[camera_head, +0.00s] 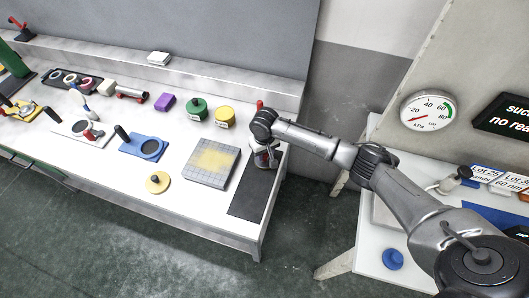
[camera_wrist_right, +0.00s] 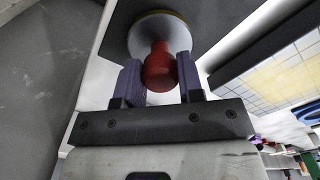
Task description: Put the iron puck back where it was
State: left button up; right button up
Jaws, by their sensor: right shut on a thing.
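The iron puck (camera_wrist_right: 152,27) is a grey disc with a red knob, seen in the right wrist view. My right gripper (camera_wrist_right: 160,74) is shut on the red knob, one finger on each side. In the head view my right gripper (camera_head: 266,158) is at the right end of the white bench, by the far end of a dark mat (camera_head: 247,199). The puck is mostly hidden there by the gripper. I cannot tell whether it touches the mat. My left gripper is not in view.
A grey gridded plate (camera_head: 203,177) with a yellow patch lies left of the mat. A brass puck (camera_head: 157,183), a blue holder (camera_head: 137,148), a yellow pot (camera_head: 225,117) and a green pot (camera_head: 196,109) stand further left. A second table (camera_head: 345,254) is at right, across a gap.

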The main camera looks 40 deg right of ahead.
jog(key=shift+w, duration=0.1)
jog(key=o, duration=1)
jog(key=shift+f, duration=0.1)
jog(key=shift+c, duration=0.2)
